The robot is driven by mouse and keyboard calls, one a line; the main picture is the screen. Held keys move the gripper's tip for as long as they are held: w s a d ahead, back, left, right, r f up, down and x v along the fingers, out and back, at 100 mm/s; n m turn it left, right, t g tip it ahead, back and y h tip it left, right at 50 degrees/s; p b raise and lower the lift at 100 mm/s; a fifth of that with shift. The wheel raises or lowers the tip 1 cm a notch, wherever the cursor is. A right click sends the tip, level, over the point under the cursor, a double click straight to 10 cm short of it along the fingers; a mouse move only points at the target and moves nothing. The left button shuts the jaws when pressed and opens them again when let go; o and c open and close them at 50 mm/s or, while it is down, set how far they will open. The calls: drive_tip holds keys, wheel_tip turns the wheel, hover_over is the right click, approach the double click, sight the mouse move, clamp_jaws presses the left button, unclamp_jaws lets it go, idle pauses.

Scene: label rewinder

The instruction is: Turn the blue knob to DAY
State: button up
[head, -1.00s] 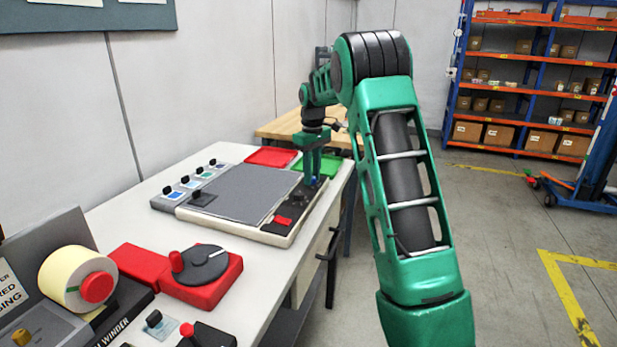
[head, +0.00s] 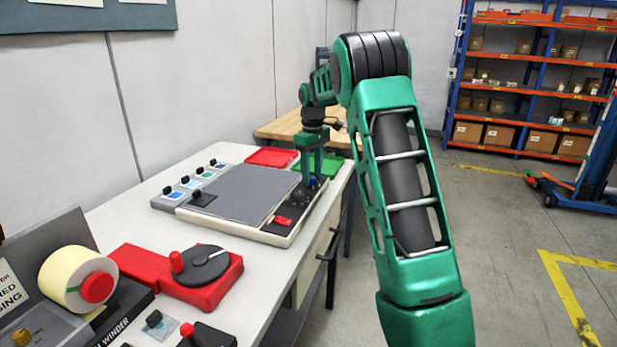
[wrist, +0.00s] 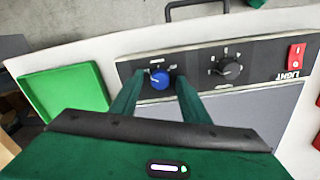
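The blue knob (wrist: 159,80) sits on a black control panel (wrist: 198,66) in the wrist view, with a pale mark on its face. The lettering around it is too small to read, so I cannot tell which setting it points to. My gripper (wrist: 160,77) is open, with one green finger on each side of the knob and small gaps between them. In the head view my gripper (head: 313,180) reaches down over the far end of the panel, and the blue knob (head: 315,183) is partly hidden by the fingers.
A black knob (wrist: 229,70) and a red rocker switch (wrist: 296,57) marked LIGHT share the panel. A green tray (wrist: 65,88) lies beside it, and a red tray (head: 270,156) is farther back. The label winder (head: 75,285) stands at the near left.

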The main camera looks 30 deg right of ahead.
sight(312, 178)
wheel_tip(312, 178, up, 11)
drive_tip(key=shift+f, duration=0.15)
idle(0.5)
idle(0.4)
